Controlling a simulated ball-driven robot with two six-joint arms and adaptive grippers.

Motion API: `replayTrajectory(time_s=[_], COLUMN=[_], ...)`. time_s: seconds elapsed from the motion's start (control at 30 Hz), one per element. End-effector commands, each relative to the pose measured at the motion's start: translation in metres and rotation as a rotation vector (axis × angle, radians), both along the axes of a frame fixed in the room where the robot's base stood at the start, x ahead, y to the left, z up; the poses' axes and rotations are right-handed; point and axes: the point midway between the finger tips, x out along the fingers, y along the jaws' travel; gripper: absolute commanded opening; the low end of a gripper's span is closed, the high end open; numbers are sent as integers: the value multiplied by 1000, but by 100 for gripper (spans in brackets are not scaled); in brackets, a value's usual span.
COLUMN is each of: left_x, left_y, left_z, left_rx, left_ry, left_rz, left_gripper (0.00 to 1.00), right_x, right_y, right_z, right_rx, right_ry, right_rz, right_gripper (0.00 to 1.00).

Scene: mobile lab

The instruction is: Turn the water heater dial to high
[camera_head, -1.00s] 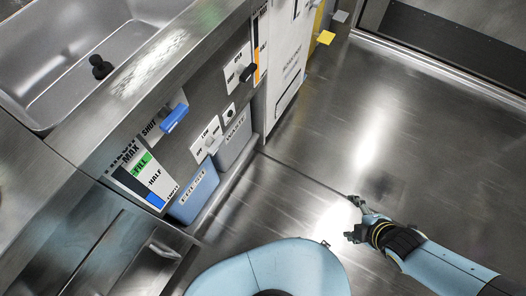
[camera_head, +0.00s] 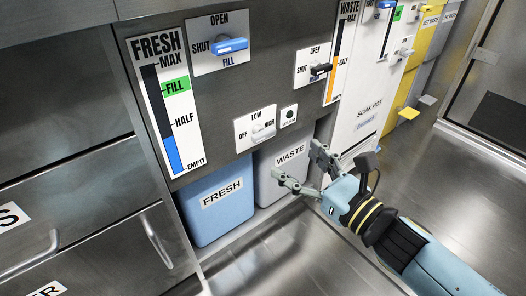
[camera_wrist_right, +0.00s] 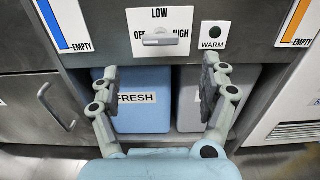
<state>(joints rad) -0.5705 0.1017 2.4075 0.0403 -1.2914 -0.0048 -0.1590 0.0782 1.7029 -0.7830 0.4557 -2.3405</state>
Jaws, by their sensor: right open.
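The water heater dial (camera_head: 260,132) is a small pale knob on a white plate marked OFF, LOW and HIGH, low on the grey panel. In the right wrist view the dial (camera_wrist_right: 160,40) is a horizontal bar near the top centre, below LOW; which mark it points to I cannot tell. My right gripper (camera_head: 298,164) is open and empty, apart from the dial, below and to its right in the head view. In the wrist view its two fingers (camera_wrist_right: 158,72) spread below the dial plate. My left gripper is not in view.
A WARM indicator (camera_head: 289,115) is right of the dial. Blue FRESH (camera_head: 222,222) and grey WASTE (camera_head: 283,185) bins stand below. Above are a blue-handled FRESH valve (camera_head: 230,45) and a black-handled WASTE valve (camera_head: 320,69). Drawer handles (camera_head: 156,240) stick out at left. Floor at right is clear.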

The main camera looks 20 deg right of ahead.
Motion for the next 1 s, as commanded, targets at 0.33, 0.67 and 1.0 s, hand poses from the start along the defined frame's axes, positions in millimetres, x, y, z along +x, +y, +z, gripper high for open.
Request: replayTrajectory(time_s=[0.33, 0.67, 1.0], left_x=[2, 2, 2], left_y=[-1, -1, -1], left_z=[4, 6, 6], left_rx=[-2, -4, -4], left_ry=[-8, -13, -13], left_rz=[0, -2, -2], left_gripper=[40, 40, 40], right_x=[63, 95, 95], right_y=[22, 34, 34], right_z=[3, 2, 2], right_rx=[4, 2, 2], right_ry=[-3, 0, 0], right_rz=[-2, -2, -2], right_gripper=[79, 79, 68])
